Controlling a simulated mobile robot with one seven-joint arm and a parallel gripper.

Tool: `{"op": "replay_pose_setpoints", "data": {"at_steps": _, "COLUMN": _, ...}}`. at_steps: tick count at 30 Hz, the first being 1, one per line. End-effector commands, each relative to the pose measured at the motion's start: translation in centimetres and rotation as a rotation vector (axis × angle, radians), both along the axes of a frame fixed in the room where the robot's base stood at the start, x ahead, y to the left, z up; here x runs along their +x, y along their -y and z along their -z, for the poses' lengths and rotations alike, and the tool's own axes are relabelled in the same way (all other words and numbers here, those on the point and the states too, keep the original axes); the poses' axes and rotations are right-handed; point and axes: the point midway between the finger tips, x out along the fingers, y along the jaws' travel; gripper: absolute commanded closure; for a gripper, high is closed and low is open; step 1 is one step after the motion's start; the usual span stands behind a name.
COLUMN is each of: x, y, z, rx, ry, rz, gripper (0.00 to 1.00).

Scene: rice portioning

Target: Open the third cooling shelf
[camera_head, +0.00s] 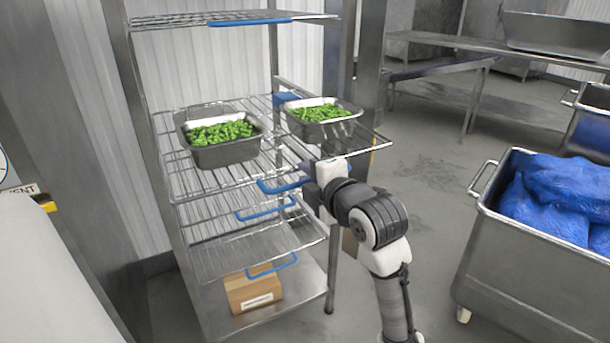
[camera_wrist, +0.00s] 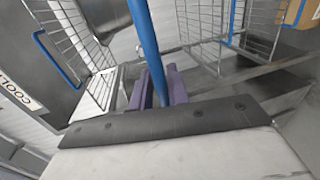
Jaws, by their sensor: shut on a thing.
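The metal cooling rack (camera_head: 128,75) stands at the left with several wire shelves, each with a blue front handle. My gripper (camera_head: 308,172) is at the rack's front. It is shut on a blue shelf handle (camera_head: 275,188), just below the level with the food trays. In the wrist view the blue handle bar (camera_wrist: 143,35) runs down between the purple fingers of my gripper (camera_wrist: 160,82). Lower shelves show their own blue handles (camera_head: 265,214). My gripper hides part of the held shelf's front, so how far it is pulled out is hard to tell.
Two metal trays of green food (camera_head: 222,150) (camera_head: 322,126) sit on the wire level above. A cardboard box (camera_head: 252,289) is at the rack's bottom. A steel cart (camera_head: 520,285) with blue bags stands at the right. Floor (camera_head: 430,190) is clear between rack and cart.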

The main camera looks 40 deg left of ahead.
Motion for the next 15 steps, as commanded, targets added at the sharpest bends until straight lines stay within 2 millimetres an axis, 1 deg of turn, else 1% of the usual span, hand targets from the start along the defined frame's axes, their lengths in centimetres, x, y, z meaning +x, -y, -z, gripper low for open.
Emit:
{"op": "replay_pose_setpoints", "data": {"at_steps": 1, "x": -0.18, "y": -0.05, "z": 0.89, "rx": -0.017, "ry": -0.014, "rz": -0.007, "gripper": 1.0}}
{"op": "replay_pose_setpoints", "data": {"at_steps": 7, "x": -0.35, "y": 0.39, "z": 0.83, "rx": -0.018, "ry": -0.014, "rz": -0.007, "gripper": 1.0}}
{"op": "replay_pose_setpoints", "data": {"at_steps": 15, "x": -0.42, "y": 0.43, "z": 0.79, "rx": -0.018, "ry": -0.015, "rz": -0.008, "gripper": 1.0}}
